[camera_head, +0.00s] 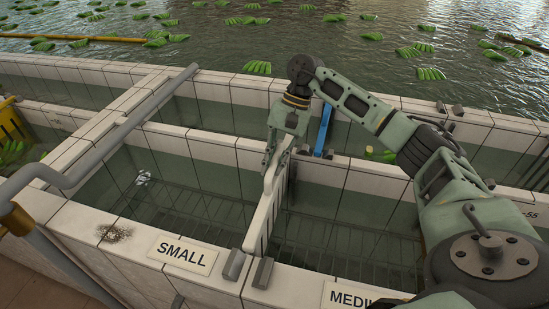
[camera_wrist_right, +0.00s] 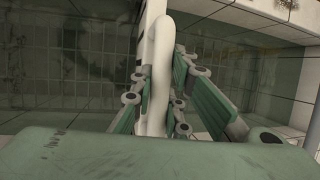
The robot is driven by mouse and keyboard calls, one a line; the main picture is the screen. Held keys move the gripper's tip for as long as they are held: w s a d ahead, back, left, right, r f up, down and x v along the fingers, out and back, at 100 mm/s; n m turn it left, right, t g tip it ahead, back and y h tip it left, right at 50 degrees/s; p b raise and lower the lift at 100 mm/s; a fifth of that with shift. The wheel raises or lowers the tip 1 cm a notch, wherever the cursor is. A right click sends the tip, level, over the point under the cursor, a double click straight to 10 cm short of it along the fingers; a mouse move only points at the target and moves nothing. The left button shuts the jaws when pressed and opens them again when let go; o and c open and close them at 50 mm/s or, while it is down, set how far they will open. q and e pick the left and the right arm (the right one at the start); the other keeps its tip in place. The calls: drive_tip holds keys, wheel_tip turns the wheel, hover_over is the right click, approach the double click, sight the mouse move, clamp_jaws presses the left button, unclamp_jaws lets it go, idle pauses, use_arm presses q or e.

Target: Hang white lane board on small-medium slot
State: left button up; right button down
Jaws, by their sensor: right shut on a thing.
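The white lane board (camera_head: 262,218) spans the water between the SMALL and MEDIUM compartments, upright on edge. My right gripper (camera_head: 277,150) is shut on its upper edge toward the far end. The wrist view shows the pale board (camera_wrist_right: 155,75) between the green fingers (camera_wrist_right: 160,100). The near slot has two grey blocks, left (camera_head: 234,264) and right (camera_head: 263,272), on the front wall. The board's near end lies at the gap between them; whether it is seated is unclear. The gripper partly hides the far end. My left gripper is not in view.
A SMALL label (camera_head: 183,255) and a partly cut-off MEDIUM label (camera_head: 358,297) mark the front wall. A blue board (camera_head: 323,131) stands at the back wall, right of the gripper. A grey pipe rail (camera_head: 110,125) crosses the left side. Open water lies behind.

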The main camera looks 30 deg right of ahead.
sight(274, 179)
drive_tip(key=shift+f+b, duration=0.85)
drive_tip(key=shift+f, duration=1.4)
drive_tip(key=shift+f+b, duration=0.9)
drive_tip(key=shift+b, duration=0.1)
drive_tip(key=shift+f+b, duration=0.35)
drive_tip(key=shift+b, duration=0.1)
drive_tip(key=c, duration=1.6)
unclamp_jaws()
drive_tip(key=o, duration=1.4)
drive_tip(key=shift+o, duration=0.2)
